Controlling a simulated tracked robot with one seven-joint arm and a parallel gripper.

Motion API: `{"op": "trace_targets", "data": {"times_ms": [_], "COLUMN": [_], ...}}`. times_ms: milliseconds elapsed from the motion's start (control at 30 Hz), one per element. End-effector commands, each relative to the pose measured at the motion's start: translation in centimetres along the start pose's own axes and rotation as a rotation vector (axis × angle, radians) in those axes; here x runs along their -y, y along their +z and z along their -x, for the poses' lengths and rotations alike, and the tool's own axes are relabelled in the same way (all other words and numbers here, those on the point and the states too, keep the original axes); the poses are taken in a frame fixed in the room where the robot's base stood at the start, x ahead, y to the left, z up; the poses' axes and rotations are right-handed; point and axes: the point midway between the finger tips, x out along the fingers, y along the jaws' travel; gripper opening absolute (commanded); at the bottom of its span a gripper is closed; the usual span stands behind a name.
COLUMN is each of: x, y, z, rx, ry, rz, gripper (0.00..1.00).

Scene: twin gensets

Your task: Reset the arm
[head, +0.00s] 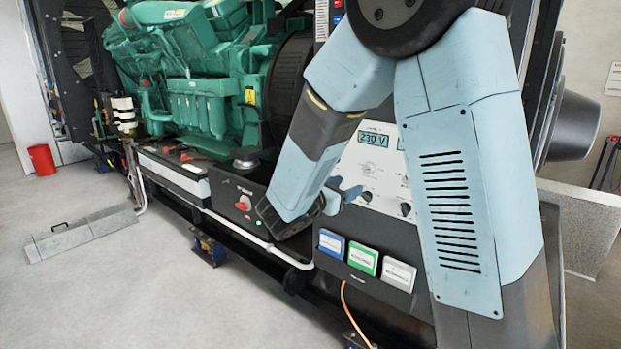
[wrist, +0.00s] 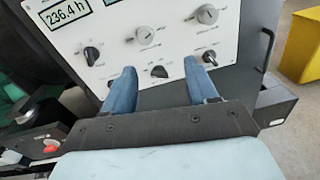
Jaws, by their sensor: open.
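My gripper (wrist: 160,85) is open in the wrist view, its two blue fingers apart and nothing between them. It faces the white control panel (wrist: 125,40), where several black and grey knobs show beyond the fingertips. Whether the fingertips touch the panel I cannot tell. In the head view my arm crosses the right half of the picture and hides part of the control panel (head: 372,160), whose display reads 230 V. My gripper's fingers (head: 345,192) show partly there, in front of the panel's lower left.
A green engine (head: 200,95) stands at the back left. A black box with a red switch (head: 243,203) sits left of my gripper. Blue, green and white cards (head: 364,257) sit below the panel.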

Motion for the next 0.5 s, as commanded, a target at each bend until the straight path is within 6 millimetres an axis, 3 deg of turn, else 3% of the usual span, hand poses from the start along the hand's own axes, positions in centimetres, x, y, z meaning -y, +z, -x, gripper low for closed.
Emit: {"op": "trace_targets", "data": {"times_ms": [233,500], "x": [8.8,17.3], "y": [2.9,4.2], "z": [-2.0,-0.8], "rx": [-0.166,-0.350], "ry": [-0.280,-0.578], "rz": [-0.275,-0.641], "gripper": [0.58,0.58]}}
